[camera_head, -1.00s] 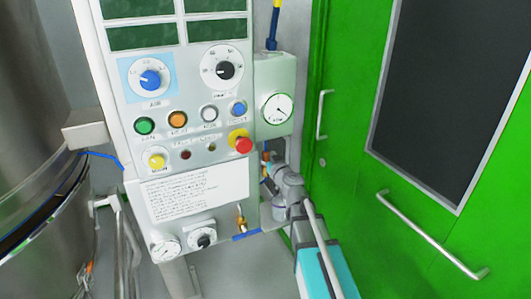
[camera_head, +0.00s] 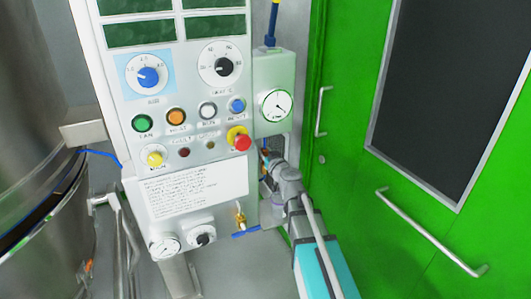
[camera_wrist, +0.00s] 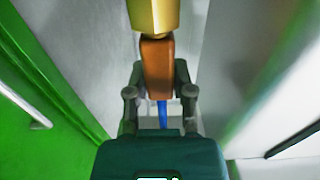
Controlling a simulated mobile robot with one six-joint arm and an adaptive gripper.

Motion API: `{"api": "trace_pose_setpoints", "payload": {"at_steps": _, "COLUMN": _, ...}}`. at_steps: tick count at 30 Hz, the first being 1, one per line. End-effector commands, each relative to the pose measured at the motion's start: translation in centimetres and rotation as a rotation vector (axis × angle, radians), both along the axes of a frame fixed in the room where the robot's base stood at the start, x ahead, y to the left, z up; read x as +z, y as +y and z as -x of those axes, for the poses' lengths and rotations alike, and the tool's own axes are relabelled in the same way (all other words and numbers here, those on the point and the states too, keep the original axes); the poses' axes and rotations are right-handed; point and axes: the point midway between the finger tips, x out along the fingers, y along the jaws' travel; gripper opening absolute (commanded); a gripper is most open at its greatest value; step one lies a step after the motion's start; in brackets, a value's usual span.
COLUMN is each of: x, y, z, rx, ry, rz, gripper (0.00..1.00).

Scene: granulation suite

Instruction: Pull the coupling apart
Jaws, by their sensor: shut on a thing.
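In the wrist view, the coupling shows as a brass-yellow block (camera_wrist: 153,14) at the top and an orange-brown part (camera_wrist: 157,66) directly below it. A narrow darker neck lies where they meet; I cannot tell whether they are still joined. A blue hose (camera_wrist: 162,113) runs down from the orange part. My gripper (camera_wrist: 158,78) is shut on the orange part, one finger on each side. In the head view, my gripper (camera_head: 267,164) is beside the lower right of the control panel, below the gauge box. The coupling is mostly hidden there.
The control panel (camera_head: 190,185) carries knobs, buttons and a red stop button (camera_head: 243,143) close to my gripper. A gauge box (camera_head: 274,75) hangs above. A green door (camera_head: 400,210) with handles stands close on the right. A steel vessel (camera_head: 35,120) fills the left.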

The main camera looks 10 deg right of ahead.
Motion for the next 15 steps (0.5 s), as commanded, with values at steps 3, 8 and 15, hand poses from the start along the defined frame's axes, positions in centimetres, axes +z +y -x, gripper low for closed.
{"api": "trace_pose_setpoints", "payload": {"at_steps": 3, "x": 0.0, "y": 0.0, "z": 0.0, "rx": 0.001, "ry": 0.000, "rz": 0.000, "gripper": 0.00}}
{"api": "trace_pose_setpoints", "payload": {"at_steps": 8, "x": 0.7, "y": 0.0, "z": 0.0, "rx": 0.000, "ry": 0.000, "rz": 0.000, "gripper": 0.00}}
{"api": "trace_pose_setpoints", "payload": {"at_steps": 15, "x": 2.9, "y": -0.1, "z": 0.0, "rx": 0.000, "ry": 0.000, "rz": 0.000, "gripper": 0.00}}
